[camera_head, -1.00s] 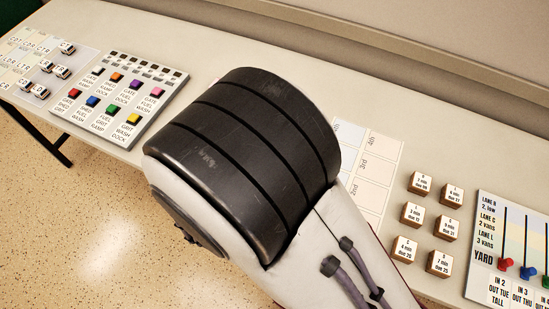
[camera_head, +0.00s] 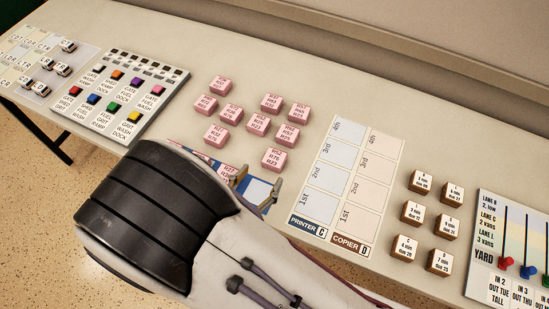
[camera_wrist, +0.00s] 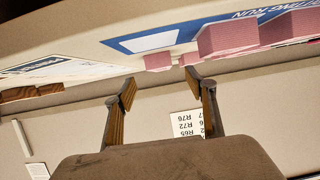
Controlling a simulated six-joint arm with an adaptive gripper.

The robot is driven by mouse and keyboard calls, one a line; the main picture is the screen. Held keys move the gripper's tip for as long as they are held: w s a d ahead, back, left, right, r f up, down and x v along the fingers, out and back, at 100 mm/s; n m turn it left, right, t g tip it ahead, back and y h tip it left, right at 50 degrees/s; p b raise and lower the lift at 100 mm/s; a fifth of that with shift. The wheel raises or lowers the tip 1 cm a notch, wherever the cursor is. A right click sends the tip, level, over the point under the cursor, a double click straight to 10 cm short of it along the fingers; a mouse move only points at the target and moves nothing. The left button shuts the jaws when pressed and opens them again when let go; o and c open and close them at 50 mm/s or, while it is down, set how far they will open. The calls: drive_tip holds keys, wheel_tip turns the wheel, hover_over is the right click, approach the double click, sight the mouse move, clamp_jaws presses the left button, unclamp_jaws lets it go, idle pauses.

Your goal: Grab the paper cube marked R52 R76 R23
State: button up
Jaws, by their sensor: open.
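Several pink paper cubes with printed codes lie loosely grouped on the table. The front-right cube (camera_head: 274,160) appears to read R52 R76 R23; the lettering is small. My gripper (camera_head: 257,183) is just in front of this cube, over a blue-and-white mat (camera_head: 257,192), its jaws open and empty. In the wrist view my two fingers (camera_wrist: 165,85) are spread apart, with pink cubes (camera_wrist: 228,42) beyond them at upper right; their codes cannot be read there. My arm hides part of the mat.
A printer and copier sheet (camera_head: 330,185) lies right of the pink cubes, then several brown cubes (camera_head: 411,213) and a yard board (camera_head: 510,235). A colored-button panel (camera_head: 122,98) is at left. In the wrist view, a code sheet (camera_wrist: 186,123) shows behind the fingers.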

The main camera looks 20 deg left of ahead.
sight(271, 165)
drive_tip(key=shift+x, duration=1.2)
drive_tip(key=shift+w+f, duration=0.1)
drive_tip(key=shift+x, duration=2.45)
drive_tip(key=shift+f, duration=0.1)
drive_tip(key=shift+d, duration=0.1)
drive_tip(key=c, duration=1.2)
